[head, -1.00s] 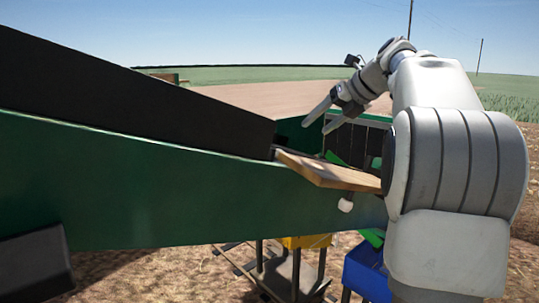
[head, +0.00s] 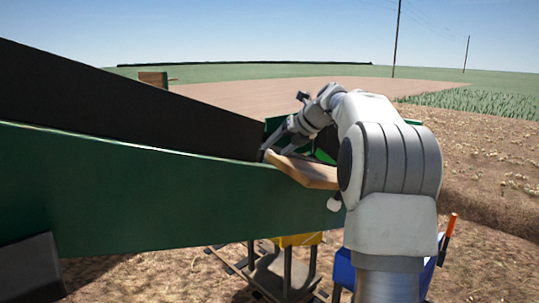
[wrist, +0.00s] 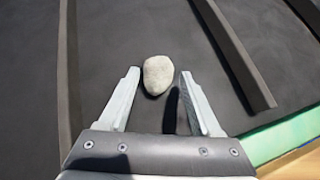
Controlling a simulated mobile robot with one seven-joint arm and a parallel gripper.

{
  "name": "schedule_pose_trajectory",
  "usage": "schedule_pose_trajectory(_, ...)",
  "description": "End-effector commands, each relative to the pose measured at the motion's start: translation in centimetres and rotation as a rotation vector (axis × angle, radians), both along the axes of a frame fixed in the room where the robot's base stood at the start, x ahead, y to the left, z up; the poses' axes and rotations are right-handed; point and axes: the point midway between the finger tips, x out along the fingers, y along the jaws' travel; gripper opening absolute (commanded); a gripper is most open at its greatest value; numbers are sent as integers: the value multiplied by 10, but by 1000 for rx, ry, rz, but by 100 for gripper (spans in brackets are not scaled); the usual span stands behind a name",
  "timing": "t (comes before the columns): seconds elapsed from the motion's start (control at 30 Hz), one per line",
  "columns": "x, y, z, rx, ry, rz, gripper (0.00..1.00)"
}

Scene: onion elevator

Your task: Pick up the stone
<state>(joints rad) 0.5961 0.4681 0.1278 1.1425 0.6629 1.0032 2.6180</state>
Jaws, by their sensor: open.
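The stone (wrist: 158,75) is pale grey and rounded. In the wrist view it lies on the dark belt (wrist: 125,35), just beyond and between the two fingertips. My gripper (wrist: 159,72) is open, with one finger on each side of the near end of the stone and a visible gap to both. In the head view my gripper (head: 273,152) is low over the far end of the conveyor, and the stone is hidden there.
Raised dark ribs (wrist: 235,55) cross the belt on both sides of the stone. The green conveyor side wall (head: 150,190) and a wooden board (head: 308,173) lie in front of my arm. A blue crate (head: 343,270) and a yellow one (head: 298,240) stand below.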

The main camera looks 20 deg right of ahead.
Motion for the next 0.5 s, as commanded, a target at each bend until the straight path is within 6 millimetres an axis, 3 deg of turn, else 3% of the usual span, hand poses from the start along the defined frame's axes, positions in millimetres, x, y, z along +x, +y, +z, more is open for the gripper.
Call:
schedule_pose_trajectory(0.2,24,8,-15,1,1,2,65)
schedule_pose_trajectory(0.5,28,9,-19,-1,0,1,65)
